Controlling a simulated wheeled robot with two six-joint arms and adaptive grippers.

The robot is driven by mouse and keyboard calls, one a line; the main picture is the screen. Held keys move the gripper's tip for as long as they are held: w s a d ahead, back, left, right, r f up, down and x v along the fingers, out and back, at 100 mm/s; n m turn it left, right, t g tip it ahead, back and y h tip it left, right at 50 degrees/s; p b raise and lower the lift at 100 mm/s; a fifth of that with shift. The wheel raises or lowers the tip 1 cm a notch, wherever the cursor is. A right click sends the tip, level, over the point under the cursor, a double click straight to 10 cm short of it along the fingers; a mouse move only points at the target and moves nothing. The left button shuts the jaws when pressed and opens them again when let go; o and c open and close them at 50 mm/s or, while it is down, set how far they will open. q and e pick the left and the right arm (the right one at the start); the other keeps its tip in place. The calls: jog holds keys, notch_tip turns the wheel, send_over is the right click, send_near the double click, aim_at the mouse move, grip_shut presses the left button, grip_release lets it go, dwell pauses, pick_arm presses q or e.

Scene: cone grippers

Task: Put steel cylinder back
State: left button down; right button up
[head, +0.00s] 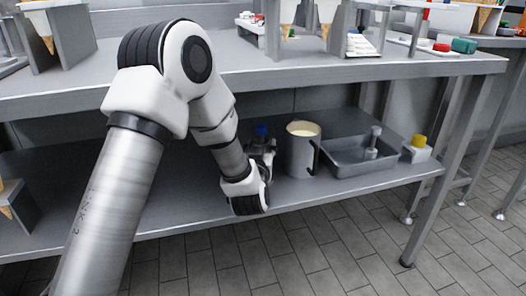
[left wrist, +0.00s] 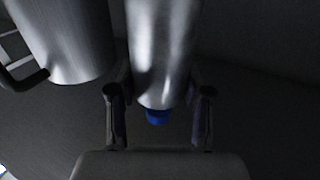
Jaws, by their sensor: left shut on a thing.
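The steel cylinder (left wrist: 163,50) with a blue end (left wrist: 158,117) stands between the two fingers of my left gripper (left wrist: 160,112) in the left wrist view. In the head view, its blue top (head: 262,130) shows above the lower shelf, and the rest is mostly hidden behind my left gripper (head: 262,150). That gripper is shut on the cylinder, just left of a steel jug. Whether the cylinder touches the shelf is hidden. My right gripper is not in view.
The steel jug (head: 300,158) with a black handle and pale contents stands close on the right; it also shows in the left wrist view (left wrist: 65,40). A grey metal tray (head: 345,165) lies further right, then a yellow-topped white block (head: 417,152). The upper shelf (head: 340,68) overhangs.

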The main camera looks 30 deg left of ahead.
pick_arm(q)
jog(key=shift+r, duration=0.2)
jog(key=shift+f, duration=0.1)
jog(key=c, duration=0.5)
grip_release()
jog(key=shift+s+f, duration=0.1)
jog(key=shift+r, duration=0.2)
jog(key=p+v, duration=0.3)
jog(key=v, duration=0.9)
jog(key=shift+f, duration=0.1)
